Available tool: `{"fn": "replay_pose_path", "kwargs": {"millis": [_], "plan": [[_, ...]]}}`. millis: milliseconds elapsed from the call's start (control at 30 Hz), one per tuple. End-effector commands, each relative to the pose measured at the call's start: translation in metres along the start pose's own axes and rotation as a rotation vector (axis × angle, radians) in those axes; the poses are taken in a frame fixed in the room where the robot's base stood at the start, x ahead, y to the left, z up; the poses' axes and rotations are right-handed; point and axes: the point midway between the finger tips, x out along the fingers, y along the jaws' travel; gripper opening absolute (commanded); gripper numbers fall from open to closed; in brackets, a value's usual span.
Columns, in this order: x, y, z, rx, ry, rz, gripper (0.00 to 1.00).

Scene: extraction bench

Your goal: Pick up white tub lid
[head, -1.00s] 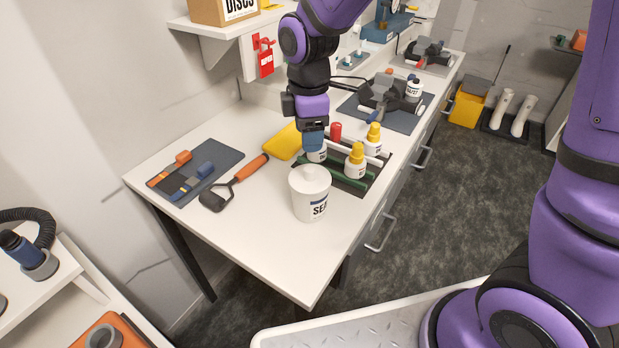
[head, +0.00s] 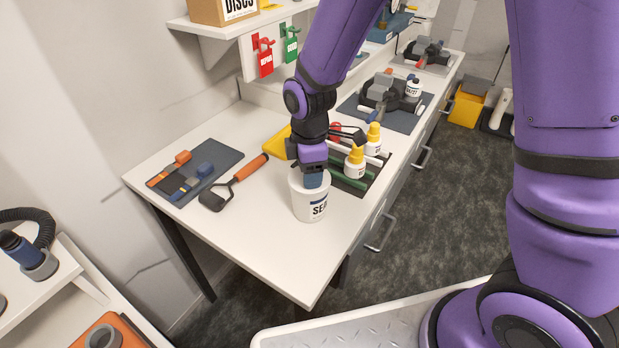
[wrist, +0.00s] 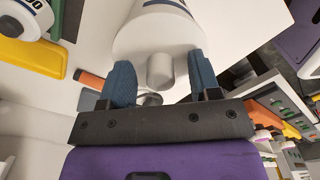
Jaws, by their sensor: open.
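The white tub (head: 311,204) with dark lettering stands upright on the bench, near its front edge. Its white lid (head: 296,179) is on top, partly hidden by my gripper in the head view. In the wrist view the lid (wrist: 130,45) faces me, with a round knob (wrist: 160,70) at its middle. My gripper (wrist: 162,82) is open, its blue fingers on either side of the knob. In the head view my gripper (head: 314,180) is right over the lid. I cannot tell whether the fingers touch the lid.
Yellow-capped bottles (head: 355,162) stand in a rack just right of and behind the tub. An orange-handled tool (head: 235,182) and a dark mat (head: 190,180) with clamps lie to the left. The bench front (head: 285,255) is clear.

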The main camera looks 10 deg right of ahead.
Motion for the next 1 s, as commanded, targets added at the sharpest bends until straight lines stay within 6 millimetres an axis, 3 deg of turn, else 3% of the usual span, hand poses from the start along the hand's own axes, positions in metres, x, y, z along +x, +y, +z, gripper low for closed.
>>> {"fn": "replay_pose_path", "kwargs": {"millis": [133, 367, 733, 1000], "plan": [[0.0, 0.0, 0.0, 0.0, 0.0, 0.0, 0.57], [-0.001, 0.0, 0.0, 0.0, 0.0, 0.0, 0.04], [-0.002, 0.0, -0.001, 0.0, 0.0, 0.0, 0.04], [-0.016, 0.002, -0.006, 0.001, 0.001, 0.0, 0.04]]}}
